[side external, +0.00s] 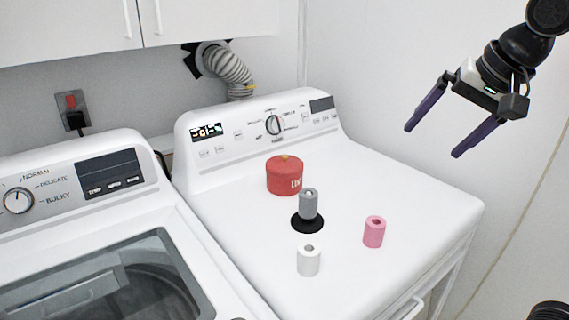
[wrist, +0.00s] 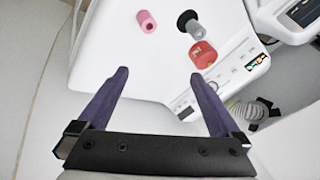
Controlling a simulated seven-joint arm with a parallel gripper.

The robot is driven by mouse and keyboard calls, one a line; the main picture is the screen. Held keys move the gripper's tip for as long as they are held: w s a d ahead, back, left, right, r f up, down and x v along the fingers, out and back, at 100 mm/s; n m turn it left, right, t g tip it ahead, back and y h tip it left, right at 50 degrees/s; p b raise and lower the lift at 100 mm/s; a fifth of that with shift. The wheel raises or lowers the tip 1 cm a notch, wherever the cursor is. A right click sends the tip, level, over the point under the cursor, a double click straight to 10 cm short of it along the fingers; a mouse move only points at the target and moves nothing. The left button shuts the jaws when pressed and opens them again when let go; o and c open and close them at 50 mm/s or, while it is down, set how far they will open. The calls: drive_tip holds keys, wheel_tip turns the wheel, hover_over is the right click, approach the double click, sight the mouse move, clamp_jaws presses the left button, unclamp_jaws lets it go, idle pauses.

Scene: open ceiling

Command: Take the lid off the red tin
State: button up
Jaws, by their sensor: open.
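The red tin (side external: 285,178) stands upright on the white dryer top, near its control panel, with its red lid on and a small yellowish knob on top. It also shows in the wrist view (wrist: 203,54), beyond my right-hand finger. My gripper (side external: 432,140) is open and empty, high above the right side of the dryer, well apart from the tin. In the wrist view my gripper (wrist: 160,85) shows two purple fingers spread wide with nothing between them.
A grey spool (side external: 308,205) on a black round base stands just in front of the tin. A white roll (side external: 308,260) and a pink roll (side external: 374,232) stand nearer the front. The dryer top (side external: 410,195) is clear at right. A washer (side external: 60,240) adjoins at left.

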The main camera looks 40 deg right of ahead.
drive_tip(key=w+r+m, duration=0.4)
drive_tip(key=w+r, duration=0.1)
drive_tip(key=w, duration=0.6)
drive_tip(key=m+g+h, duration=0.1)
drive_tip(key=m+g, duration=0.2)
drive_tip(key=m, duration=0.2)
hover_over(288, 163)
drive_tip(key=s+a, duration=0.2)
drive_tip(key=s, duration=0.1)
wheel_tip(288, 163, down, 19)
drive_tip(key=shift+w+r, duration=0.1)
drive_tip(key=shift+x, duration=3.45)
drive_tip(key=shift+d, duration=0.1)
drive_tip(key=c, duration=1.1)
drive_tip(key=shift+c, duration=0.2)
drive_tip(key=shift+r, duration=0.2)
